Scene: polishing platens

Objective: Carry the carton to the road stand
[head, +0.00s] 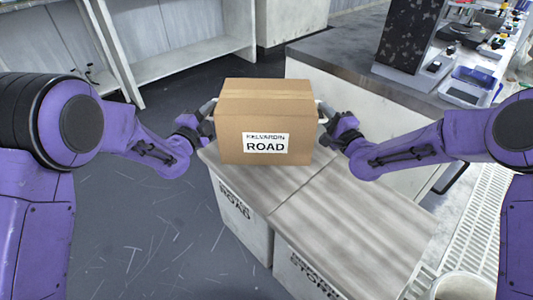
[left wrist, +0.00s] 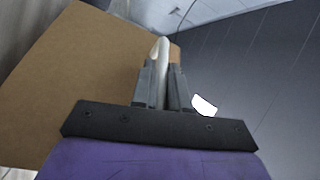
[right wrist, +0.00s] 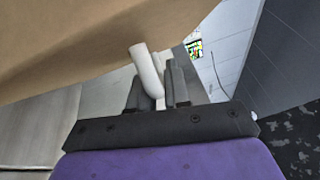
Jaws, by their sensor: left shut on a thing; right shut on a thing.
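The brown carton (head: 265,105) has a white label reading KELVARDIN ROAD and a pale handle on each side. It is upright between my grippers, over the far part of the road stand (head: 240,215), whose front reads ROAD. I cannot tell whether its bottom touches the stand top. My left gripper (head: 208,112) is shut on the left handle, a white bar that also shows in the left wrist view (left wrist: 160,58). My right gripper (head: 328,118) is shut on the right handle, which shows in the right wrist view (right wrist: 147,70).
A second stand (head: 350,240), its label partly reading STORE, adjoins the road stand on the right. A dark-topped counter (head: 335,55) stands behind, with a blue tray (head: 467,88) at right. White shelving (head: 180,60) is at back left. Open floor (head: 140,230) lies left.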

